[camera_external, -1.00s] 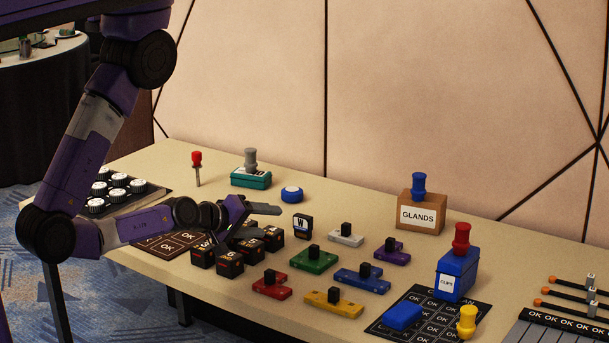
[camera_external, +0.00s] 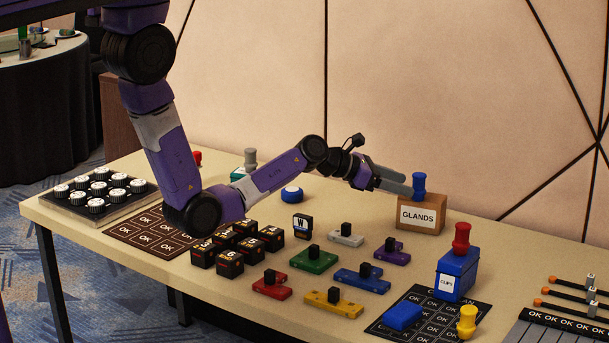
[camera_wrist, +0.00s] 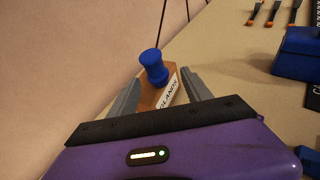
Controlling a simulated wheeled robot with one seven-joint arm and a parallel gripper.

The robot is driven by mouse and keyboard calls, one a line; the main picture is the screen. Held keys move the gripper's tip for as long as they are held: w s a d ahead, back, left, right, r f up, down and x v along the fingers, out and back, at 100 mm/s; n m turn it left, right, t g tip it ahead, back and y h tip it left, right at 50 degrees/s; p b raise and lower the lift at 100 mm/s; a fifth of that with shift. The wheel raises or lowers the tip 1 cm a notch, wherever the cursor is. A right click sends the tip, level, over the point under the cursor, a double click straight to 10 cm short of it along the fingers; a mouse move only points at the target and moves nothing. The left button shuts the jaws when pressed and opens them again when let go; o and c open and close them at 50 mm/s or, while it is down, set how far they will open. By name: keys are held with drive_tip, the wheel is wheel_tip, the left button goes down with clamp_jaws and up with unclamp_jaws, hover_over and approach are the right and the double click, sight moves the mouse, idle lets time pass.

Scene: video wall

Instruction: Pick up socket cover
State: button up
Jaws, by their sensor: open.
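No thing here is labelled as a socket cover, so I cannot tell which one it is. My gripper (camera_external: 402,184) is open, its fingers pointing right at the blue knob (camera_external: 419,184) on the brown GLANDS box (camera_external: 404,225). In the wrist view the blue knob (camera_wrist: 153,67) and the box (camera_wrist: 168,92) show between the two fingers (camera_wrist: 160,80). I cannot tell whether the fingers touch the knob. Flat blocks with black knobs lie on the table: white (camera_external: 340,239), green (camera_external: 306,262), purple (camera_external: 399,257), red (camera_external: 267,289), blue (camera_external: 350,282), yellow (camera_external: 320,303).
A blue CLIPS box (camera_external: 465,270) with a red knob stands front right. Black cubes (camera_external: 229,262), a black W block (camera_external: 302,226) and a blue disc (camera_external: 291,194) lie left of it. A wall (camera_external: 420,100) rises behind the table.

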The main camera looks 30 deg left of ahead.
sight(427, 199)
drive_tip(key=shift+n, duration=0.4)
drive_tip(key=shift+w+r+b+x, duration=0.1)
drive_tip(key=shift+r+b+x, duration=0.05)
drive_tip(key=shift+x, duration=1.3)
drive_tip(key=shift+w+r+b+x, duration=0.15)
drive_tip(key=shift+x, duration=1.3)
drive_tip(key=shift+w+r+b+x, duration=0.1)
drive_tip(key=shift+r+b+x, duration=0.1)
drive_tip(key=shift+x, duration=1.25)
drive_tip(key=shift+a, duration=0.1)
drive_tip(key=shift+c, duration=0.2)
clamp_jaws()
wheel_tip(427, 199, up, 20)
wheel_tip(427, 199, down, 20)
drive_tip(key=shift+r+b, duration=0.25)
drive_tip(key=shift+b, duration=0.3)
